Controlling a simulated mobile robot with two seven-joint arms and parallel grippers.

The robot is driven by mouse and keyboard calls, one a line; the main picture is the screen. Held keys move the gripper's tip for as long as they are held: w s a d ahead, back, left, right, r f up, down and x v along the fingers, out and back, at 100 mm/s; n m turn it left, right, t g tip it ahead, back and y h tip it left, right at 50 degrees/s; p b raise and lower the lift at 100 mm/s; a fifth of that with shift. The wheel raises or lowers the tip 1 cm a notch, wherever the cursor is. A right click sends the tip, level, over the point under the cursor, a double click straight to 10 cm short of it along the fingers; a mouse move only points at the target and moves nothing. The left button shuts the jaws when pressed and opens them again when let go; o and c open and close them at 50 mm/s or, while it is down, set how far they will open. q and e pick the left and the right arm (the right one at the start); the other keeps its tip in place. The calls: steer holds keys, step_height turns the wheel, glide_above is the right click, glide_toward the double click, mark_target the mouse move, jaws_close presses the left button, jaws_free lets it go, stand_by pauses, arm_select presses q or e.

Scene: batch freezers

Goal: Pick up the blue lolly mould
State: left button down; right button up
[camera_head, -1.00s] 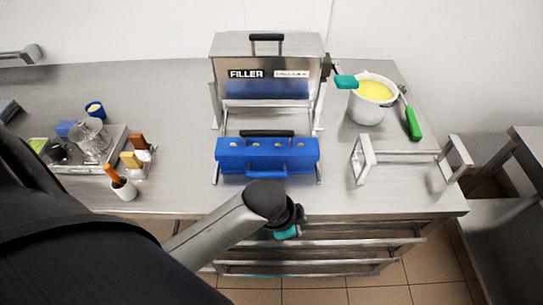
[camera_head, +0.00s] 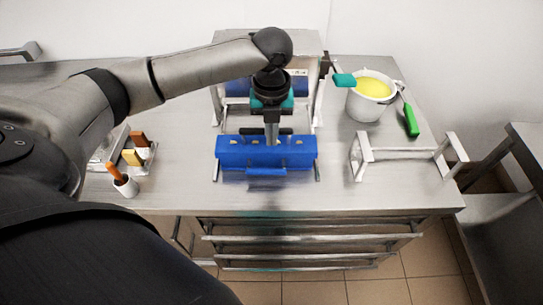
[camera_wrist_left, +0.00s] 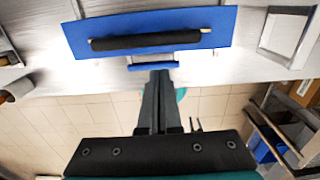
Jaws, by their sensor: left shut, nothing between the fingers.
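The blue lolly mould (camera_head: 238,152) sits on a metal rack on the steel counter, in front of the filler. In the left wrist view, the mould (camera_wrist_left: 220,27) and dark handle (camera_wrist_left: 150,39) lie beyond the shut fingertips (camera_wrist_left: 159,73). My right gripper is not in view.
The filler (camera_head: 305,45) stands behind the mould, partly covered by my left arm. A white bucket of yellow mix (camera_head: 363,108) and an empty metal stand (camera_head: 400,155) are to the right. A white cup (camera_head: 126,187) stands at the left. The counter's front strip is clear.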

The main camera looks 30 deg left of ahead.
mark_target(271, 161)
arm_select(q)
step_height(271, 161, down, 10)
steer(key=shift+r+b, duration=0.1)
steer(key=shift+b, duration=0.35)
